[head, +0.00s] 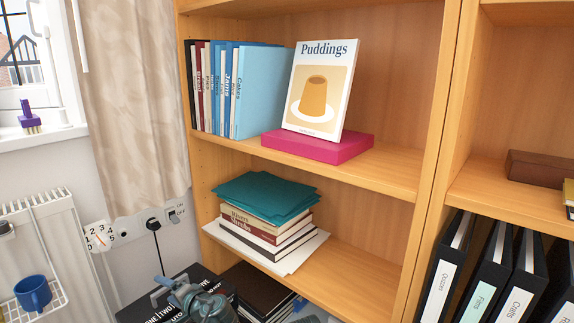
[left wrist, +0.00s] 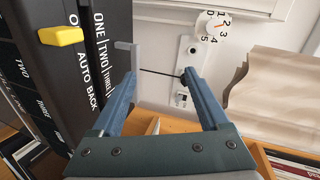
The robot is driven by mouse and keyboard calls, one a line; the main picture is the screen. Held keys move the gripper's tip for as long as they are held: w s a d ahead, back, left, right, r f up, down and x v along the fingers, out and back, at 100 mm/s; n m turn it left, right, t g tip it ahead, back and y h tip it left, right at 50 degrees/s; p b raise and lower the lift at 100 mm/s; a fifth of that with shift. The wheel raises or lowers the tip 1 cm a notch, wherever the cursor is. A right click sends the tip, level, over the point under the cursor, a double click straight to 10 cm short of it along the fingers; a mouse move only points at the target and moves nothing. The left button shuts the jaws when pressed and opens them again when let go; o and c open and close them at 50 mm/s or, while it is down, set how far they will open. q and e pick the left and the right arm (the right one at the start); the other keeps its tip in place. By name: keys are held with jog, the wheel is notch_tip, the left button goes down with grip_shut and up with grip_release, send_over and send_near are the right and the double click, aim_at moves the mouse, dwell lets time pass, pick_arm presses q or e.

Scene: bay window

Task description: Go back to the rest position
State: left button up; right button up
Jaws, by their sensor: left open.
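A black cable and part of a white socket strip show beyond the fingers. My right gripper is not in view.
A bookcase holds a Puddings book (head: 318,88) on a pink box (head: 318,147) and a teal-topped stack (head: 265,197). A blue mug (head: 33,292) sits on a radiator rack.

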pick_arm(q)
jog(key=s+d+n+g+h+p, duration=0.1)
jog(key=s+d+g+h+p, duration=0.35)
jog(key=s+d+p, duration=0.6)
jog(key=s+d+g+h+p, duration=0.35)
jog(key=s+d+h, duration=0.3)
jog(key=d, duration=0.85)
notch_tip(320, 180, up, 36)
jog(key=p, duration=3.6)
jog(key=shift+s+r+g+p, duration=0.15)
jog(key=shift+s+g+p, duration=0.15)
jog(key=shift+g+p, duration=0.1)
